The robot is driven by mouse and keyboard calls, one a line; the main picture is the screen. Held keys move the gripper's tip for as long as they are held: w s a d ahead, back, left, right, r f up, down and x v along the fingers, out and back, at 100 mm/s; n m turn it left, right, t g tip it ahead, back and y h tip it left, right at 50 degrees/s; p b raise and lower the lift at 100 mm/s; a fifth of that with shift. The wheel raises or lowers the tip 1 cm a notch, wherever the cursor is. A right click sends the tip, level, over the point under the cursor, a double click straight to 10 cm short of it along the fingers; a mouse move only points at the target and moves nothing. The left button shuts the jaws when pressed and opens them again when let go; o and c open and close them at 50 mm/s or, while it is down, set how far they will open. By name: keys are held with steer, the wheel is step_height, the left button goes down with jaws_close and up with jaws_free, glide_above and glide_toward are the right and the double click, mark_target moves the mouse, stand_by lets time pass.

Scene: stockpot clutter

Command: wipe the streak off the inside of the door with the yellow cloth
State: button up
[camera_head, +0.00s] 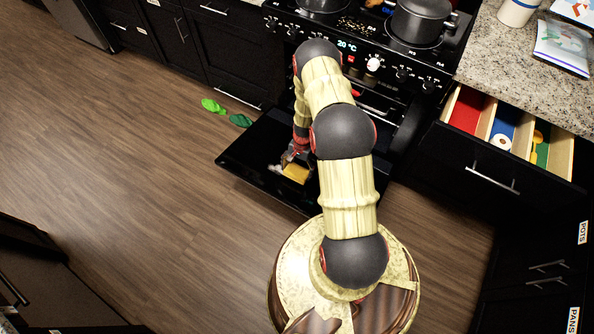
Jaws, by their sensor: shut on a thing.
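The oven door (252,149) is folded down, its dark inner face turned up. My gripper (290,166) is low over the door's middle and shut on the yellow cloth (296,173). The cloth is at the door's surface; I cannot tell how firmly it touches. A small pale mark (273,168) shows on the door just left of the cloth and may be part of the streak. My arm hides the right part of the door and much of the oven opening.
Green slippers (227,112) lie on the floor beyond the door's left corner. An open drawer (480,180) with colored compartments juts out at right. A dark pot (421,22) stands on the stove. The wooden floor at left is clear.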

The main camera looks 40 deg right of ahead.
mark_target(290, 167)
steer(key=shift+b+x, duration=0.75)
steer(key=shift+x, duration=0.25)
steer(key=shift+w, duration=0.1)
stand_by(0.3)
steer(key=shift+w+a+r+b, duration=0.1)
steer(key=shift+w+a+b, duration=0.2)
steer(key=shift+w, duration=0.55)
steer(key=shift+w+a+b, duration=0.2)
steer(key=shift+w+a, duration=0.1)
steer(key=shift+w, duration=0.5)
steer(key=shift+w+a+b, duration=0.25)
steer(key=shift+w+b, duration=0.05)
steer(key=shift+w, duration=0.4)
steer(key=shift+w+a+b, duration=0.25)
steer(key=shift+w+b, duration=0.05)
steer(key=shift+w, duration=0.4)
steer(key=shift+w+a+f+b, duration=0.1)
steer(key=shift+w+a+b, duration=0.4)
steer(key=shift+w, duration=0.7)
steer(key=shift+w+a+f+b, duration=0.1)
steer(key=shift+w+a+b, duration=0.4)
steer(key=shift+w, duration=0.75)
steer(key=shift+w+a+b, duration=0.3)
steer(key=shift+w+b, duration=0.4)
steer(key=shift+w, duration=0.5)
steer(key=shift+s, duration=0.15)
